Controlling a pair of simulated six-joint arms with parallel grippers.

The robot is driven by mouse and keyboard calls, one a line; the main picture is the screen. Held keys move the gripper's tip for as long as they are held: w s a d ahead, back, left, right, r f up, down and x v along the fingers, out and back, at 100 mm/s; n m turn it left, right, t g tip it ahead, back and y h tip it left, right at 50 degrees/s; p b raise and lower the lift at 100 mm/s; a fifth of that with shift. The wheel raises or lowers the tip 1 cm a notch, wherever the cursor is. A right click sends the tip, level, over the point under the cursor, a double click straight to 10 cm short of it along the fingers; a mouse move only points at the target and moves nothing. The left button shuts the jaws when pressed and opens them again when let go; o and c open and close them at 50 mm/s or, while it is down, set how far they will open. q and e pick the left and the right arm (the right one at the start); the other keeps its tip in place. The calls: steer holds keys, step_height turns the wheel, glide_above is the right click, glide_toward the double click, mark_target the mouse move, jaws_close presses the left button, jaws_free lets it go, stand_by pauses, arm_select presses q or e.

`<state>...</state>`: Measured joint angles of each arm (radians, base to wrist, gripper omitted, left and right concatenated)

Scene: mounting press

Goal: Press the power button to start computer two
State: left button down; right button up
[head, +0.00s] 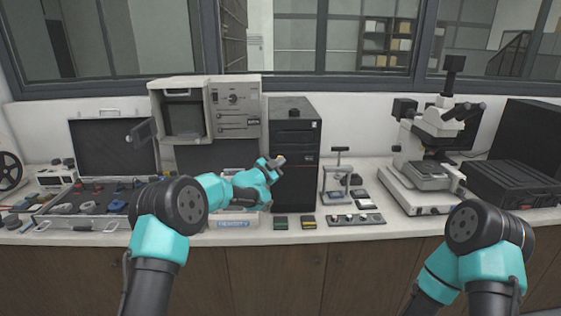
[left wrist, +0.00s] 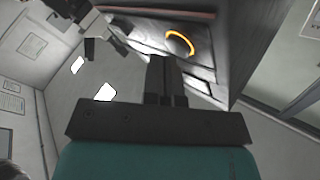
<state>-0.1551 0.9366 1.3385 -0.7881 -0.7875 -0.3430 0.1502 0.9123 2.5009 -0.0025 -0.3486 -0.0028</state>
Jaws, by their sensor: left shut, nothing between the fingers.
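A black computer tower (head: 296,135) stands upright on the bench near the middle in the head view. My left gripper (head: 279,160) is shut and empty, in front of the tower's left edge. In the left wrist view its closed fingers (left wrist: 165,72) point at a dark panel with a glowing orange ring (left wrist: 180,42), which looks like a power button. The ring lies just beyond and right of the fingertips. I cannot tell whether they touch the panel. The ring is not visible in the head view. My right arm shows at lower right, but its gripper is not in view.
A beige computer (head: 235,110) stands left of the tower. A small press stand (head: 338,180) and a microscope (head: 430,160) stand to the right. Small green and yellow blocks (head: 308,221) lie at the tower's foot. A black case (head: 515,182) sits far right.

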arm_select(q)
steer(key=shift+s, duration=0.55)
steer(key=s, duration=0.5)
steer(key=shift+d, duration=0.35)
stand_by(0.5)
